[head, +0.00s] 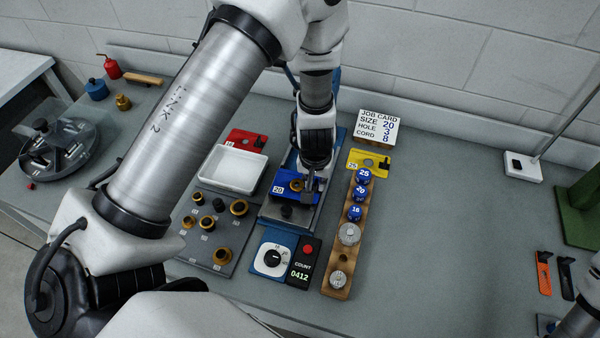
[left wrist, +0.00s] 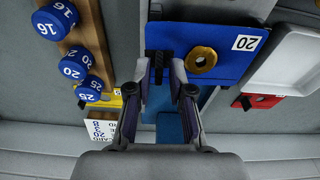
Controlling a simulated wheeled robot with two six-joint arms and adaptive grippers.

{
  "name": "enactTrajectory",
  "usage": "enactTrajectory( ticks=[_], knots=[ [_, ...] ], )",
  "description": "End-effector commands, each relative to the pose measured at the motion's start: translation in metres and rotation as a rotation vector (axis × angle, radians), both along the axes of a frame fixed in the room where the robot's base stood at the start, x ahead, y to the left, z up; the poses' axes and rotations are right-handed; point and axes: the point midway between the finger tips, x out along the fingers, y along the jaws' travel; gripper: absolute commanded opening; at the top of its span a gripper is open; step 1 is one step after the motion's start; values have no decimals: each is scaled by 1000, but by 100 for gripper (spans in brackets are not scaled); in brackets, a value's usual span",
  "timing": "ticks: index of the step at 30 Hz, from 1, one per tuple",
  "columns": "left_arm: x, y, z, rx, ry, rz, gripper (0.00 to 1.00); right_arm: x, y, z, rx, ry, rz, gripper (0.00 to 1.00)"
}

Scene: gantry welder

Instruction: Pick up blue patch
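The blue patch (head: 288,187) is a flat blue plate with a white label reading 20 and a gold ring on it. In the head view it lies over the blue-and-grey fixture in the middle of the bench. It also shows in the left wrist view (left wrist: 205,50), with the ring right of the fingers. My left gripper (head: 308,187) points down at its right part. In the left wrist view my left fingertips (left wrist: 160,66) are close together around a dark grip at the patch's edge, looking shut on it. My right gripper is out of sight; only part of that arm shows.
A wooden rack (head: 341,268) with blue and grey weights stands close right. A yellow plate (head: 362,160), red plate (head: 240,140) and white tray (head: 232,169) are near. A grey board (head: 212,240) of gold rings is left.

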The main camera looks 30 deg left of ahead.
Motion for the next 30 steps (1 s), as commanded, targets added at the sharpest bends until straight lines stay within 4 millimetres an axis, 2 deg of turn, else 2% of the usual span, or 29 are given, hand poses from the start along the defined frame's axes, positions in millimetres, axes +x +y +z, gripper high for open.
enactTrajectory(
  ticks=[1,8,9,10,23,30],
  knots=[
    [1,0,-10,0,0,1,21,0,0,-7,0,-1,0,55],
    [1,0,-9,0,1,0,21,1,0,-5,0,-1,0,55],
    [1,1,-9,0,1,0,7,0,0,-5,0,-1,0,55],
    [1,1,-9,0,1,0,0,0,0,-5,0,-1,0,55],
    [1,1,-8,0,1,0,0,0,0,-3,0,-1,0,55],
    [1,1,7,0,0,-2,0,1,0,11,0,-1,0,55]
  ],
)
